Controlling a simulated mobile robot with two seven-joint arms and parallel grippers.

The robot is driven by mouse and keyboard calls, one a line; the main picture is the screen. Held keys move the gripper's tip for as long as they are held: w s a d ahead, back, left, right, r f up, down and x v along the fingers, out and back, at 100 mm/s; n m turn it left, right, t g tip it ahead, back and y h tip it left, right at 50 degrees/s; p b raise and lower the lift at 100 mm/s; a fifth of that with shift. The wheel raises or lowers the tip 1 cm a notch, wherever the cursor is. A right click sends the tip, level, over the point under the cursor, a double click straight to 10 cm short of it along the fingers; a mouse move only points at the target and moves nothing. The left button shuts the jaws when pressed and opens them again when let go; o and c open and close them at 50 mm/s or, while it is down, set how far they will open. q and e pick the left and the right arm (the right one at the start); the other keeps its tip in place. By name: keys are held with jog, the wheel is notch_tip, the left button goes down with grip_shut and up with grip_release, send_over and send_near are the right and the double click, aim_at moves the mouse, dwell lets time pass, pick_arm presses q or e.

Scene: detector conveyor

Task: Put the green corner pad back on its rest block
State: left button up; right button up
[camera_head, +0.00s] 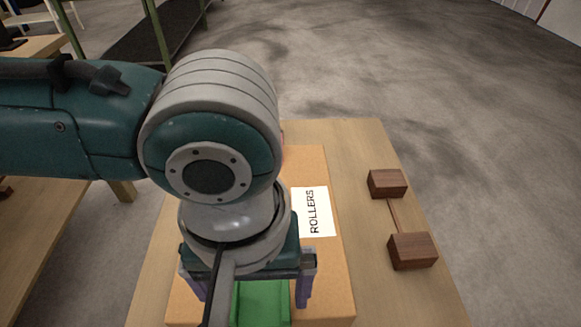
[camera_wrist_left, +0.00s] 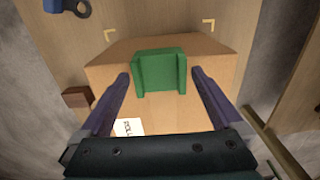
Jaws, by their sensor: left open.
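The green corner pad (camera_head: 262,304) sits on the cardboard box (camera_head: 333,280), partly hidden by my left arm in the head view. In the left wrist view the pad (camera_wrist_left: 160,71) lies over the box's top edge. My left gripper (camera_head: 250,285) is open, with its purple fingers on either side of the pad; in the wrist view (camera_wrist_left: 160,76) gaps show between pad and fingers. Two dark brown wooden blocks, a far one (camera_head: 387,184) and a near one (camera_head: 411,251), stand right of the box, with a thin strip between them. My right gripper is not in view.
The box bears a white ROLLERS label (camera_head: 313,212) and stands on a wooden table (camera_head: 349,148). Bare tabletop surrounds the brown blocks.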

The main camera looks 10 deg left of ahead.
pick_arm(q)
jog(key=shift+f, duration=0.4)
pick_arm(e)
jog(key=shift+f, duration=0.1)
pick_arm(q)
jog(key=shift+c, duration=0.2)
jog(key=c, duration=1.2)
jog(key=shift+o, duration=0.2)
jog(key=shift+r, duration=0.1)
jog(key=shift+r, duration=0.1)
